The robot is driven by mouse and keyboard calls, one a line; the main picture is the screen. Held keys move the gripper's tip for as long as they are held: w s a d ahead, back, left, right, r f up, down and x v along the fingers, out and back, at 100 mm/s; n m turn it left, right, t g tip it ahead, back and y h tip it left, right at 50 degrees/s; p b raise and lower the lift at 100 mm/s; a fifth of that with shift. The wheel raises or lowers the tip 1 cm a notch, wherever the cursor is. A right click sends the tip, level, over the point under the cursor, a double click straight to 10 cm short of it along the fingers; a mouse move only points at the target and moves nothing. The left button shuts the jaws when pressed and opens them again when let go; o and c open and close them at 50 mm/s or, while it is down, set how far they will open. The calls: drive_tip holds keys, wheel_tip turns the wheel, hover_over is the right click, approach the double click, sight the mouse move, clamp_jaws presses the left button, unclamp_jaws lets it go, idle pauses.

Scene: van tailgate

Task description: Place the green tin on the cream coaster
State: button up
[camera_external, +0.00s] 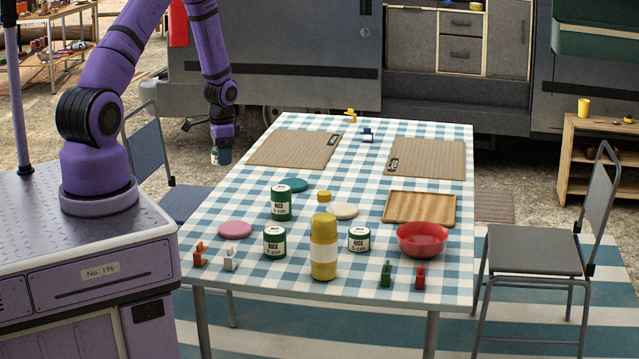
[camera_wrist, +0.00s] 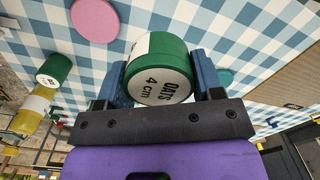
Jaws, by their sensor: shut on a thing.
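My gripper (camera_external: 221,149) is shut on a green tin with a white label, the held tin (camera_wrist: 165,62), marked OATS 4 cm. In the external view, it appears left of the table's far-left edge, held in the air. The cream coaster (camera_external: 343,211) lies bare near the middle of the table, right of and nearer than my gripper. It is not visible in the wrist view. Other green tins, marked RICE, stand on the table: a taller one (camera_external: 281,204), one at front left (camera_external: 274,243) and one at front right (camera_external: 359,240).
A yellow bottle (camera_external: 324,258) stands in front of the cream coaster. A pink coaster (camera_external: 235,230) and a teal coaster (camera_external: 293,185) lie to its left. A red bowl (camera_external: 422,241) and wooden tray (camera_external: 419,207) are right. Small coloured clips stand along the front edge.

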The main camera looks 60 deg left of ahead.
drive_tip(key=w+d, duration=0.3)
drive_tip(key=w, duration=0.5)
drive_tip(key=w+d, duration=0.3)
drive_tip(key=w, duration=0.4)
hover_over(344, 209)
wheel_tip(344, 209, down, 10)
drive_tip(key=shift+a+r, duration=0.1)
drive_tip(key=shift+r, duration=0.05)
drive_tip(key=shift+f, duration=2.05)
drive_tip(key=shift+f, duration=0.1)
drive_tip(key=o, duration=0.9)
drive_tip(key=shift+o, duration=0.2)
